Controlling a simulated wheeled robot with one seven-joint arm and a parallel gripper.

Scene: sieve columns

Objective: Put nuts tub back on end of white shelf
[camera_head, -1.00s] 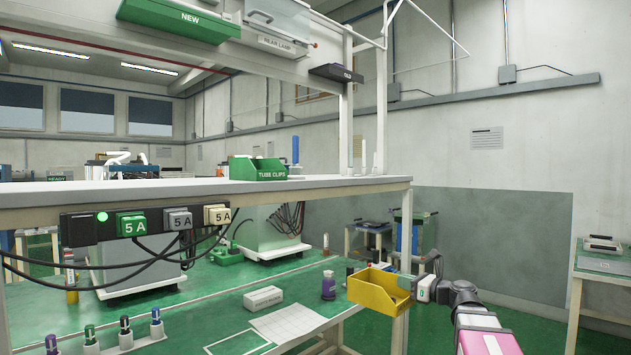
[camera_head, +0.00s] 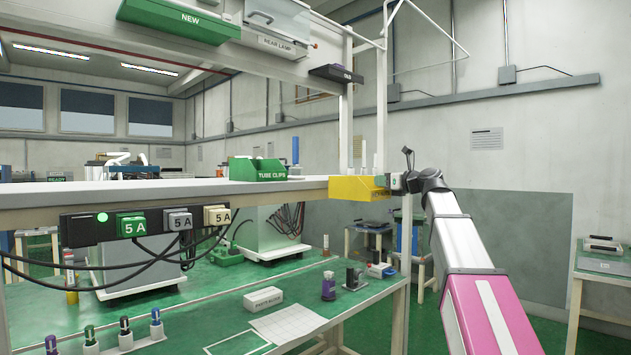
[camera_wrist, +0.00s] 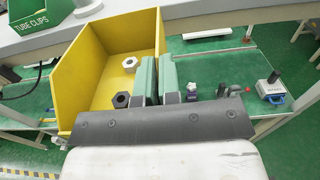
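The yellow nuts tub (camera_head: 357,188) is up at the height of the white shelf (camera_head: 120,196), in front of its right end. I cannot tell whether it touches the shelf or hangs in front of it. My gripper (camera_head: 391,184) is at the tub's right side. In the wrist view the tub (camera_wrist: 85,73) is about upright, with a few dark and pale hex nuts inside. My gripper's green fingers (camera_wrist: 156,79) are closed on the tub's near right wall. The shelf's edge (camera_wrist: 205,10) runs behind the tub.
A green tube clips bin (camera_head: 258,170) stands on the shelf left of the tub. White posts (camera_head: 382,120) rise at the shelf's right end. On the green bench below stand a purple bottle (camera_head: 328,286) and small items.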

